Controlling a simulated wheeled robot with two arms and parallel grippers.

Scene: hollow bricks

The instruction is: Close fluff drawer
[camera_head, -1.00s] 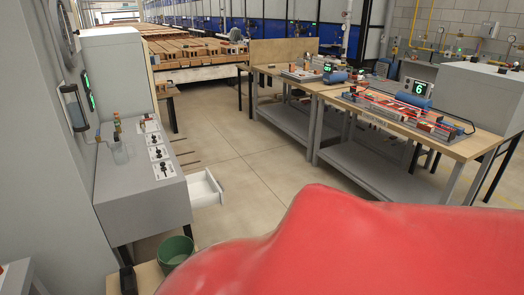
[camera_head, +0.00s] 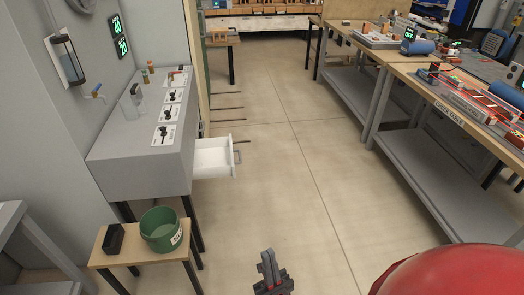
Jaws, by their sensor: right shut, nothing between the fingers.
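The white drawer (camera_head: 214,158) stands pulled out from the right side of a grey cabinet (camera_head: 135,172) at the left. Its front panel with a handle (camera_head: 237,152) faces right, over the open floor. My right gripper (camera_head: 266,256) shows at the bottom middle, pointing up the picture. It is shut and empty, in front of and apart from the drawer. My left gripper is not in view.
A small wooden stool (camera_head: 150,257) with a green bucket (camera_head: 161,229) and a black box (camera_head: 114,238) stands in front of the cabinet. Workbenches (camera_head: 440,138) line the right side. The floor between is clear. A red rounded shape fills the lower right corner.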

